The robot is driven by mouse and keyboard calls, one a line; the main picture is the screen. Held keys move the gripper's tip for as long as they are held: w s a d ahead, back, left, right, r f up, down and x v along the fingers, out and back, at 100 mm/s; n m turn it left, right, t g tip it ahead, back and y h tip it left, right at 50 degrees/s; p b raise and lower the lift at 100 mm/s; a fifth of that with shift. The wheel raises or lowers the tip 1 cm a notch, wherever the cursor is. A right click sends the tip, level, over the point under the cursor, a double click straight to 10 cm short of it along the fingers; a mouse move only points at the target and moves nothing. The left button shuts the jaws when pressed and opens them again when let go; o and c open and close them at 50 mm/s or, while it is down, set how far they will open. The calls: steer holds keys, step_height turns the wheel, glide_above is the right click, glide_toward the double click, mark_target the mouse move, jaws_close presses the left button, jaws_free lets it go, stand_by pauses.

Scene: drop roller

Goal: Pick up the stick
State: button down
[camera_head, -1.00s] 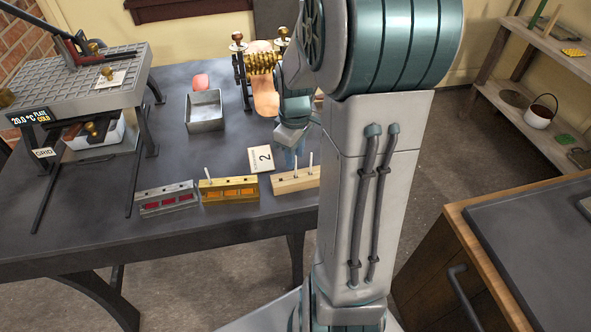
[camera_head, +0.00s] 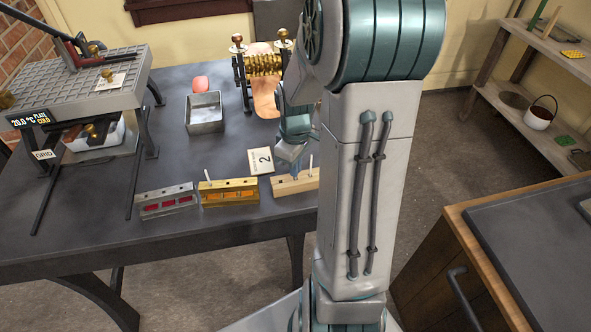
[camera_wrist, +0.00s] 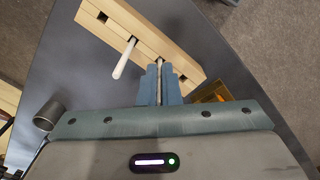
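A pale wooden block (camera_head: 284,187) with square holes stands at the table's front right; it also shows in the wrist view (camera_wrist: 172,38). One white stick (camera_head: 310,166) stands upright in it, seen tilted in the wrist view (camera_wrist: 124,59). My gripper (camera_head: 297,175) is low over the block, left of that stick in the head view. In the wrist view my gripper's fingers (camera_wrist: 160,78) are close together on both sides of a second thin stick (camera_wrist: 159,68), apparently shut on it. The stick's lower end is at the block. In the head view my gripper hides this stick.
A brass block (camera_head: 228,184) with a stick and a grey block (camera_head: 152,196) with red windows stand left of the wooden block. A number card (camera_head: 260,160), a metal tray (camera_head: 204,127) and a roller machine (camera_head: 263,64) lie behind. The table's front edge is close.

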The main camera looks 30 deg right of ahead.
steer(key=shift+r, duration=0.5)
steer(key=r, duration=0.3)
steer(key=shift+s+r, duration=0.25)
steer(key=shift+s, duration=0.1)
steer(key=s+r, duration=0.6)
steer(key=s, duration=0.5)
steer(key=shift+d+r, duration=0.2)
steer(key=shift+r, duration=0.05)
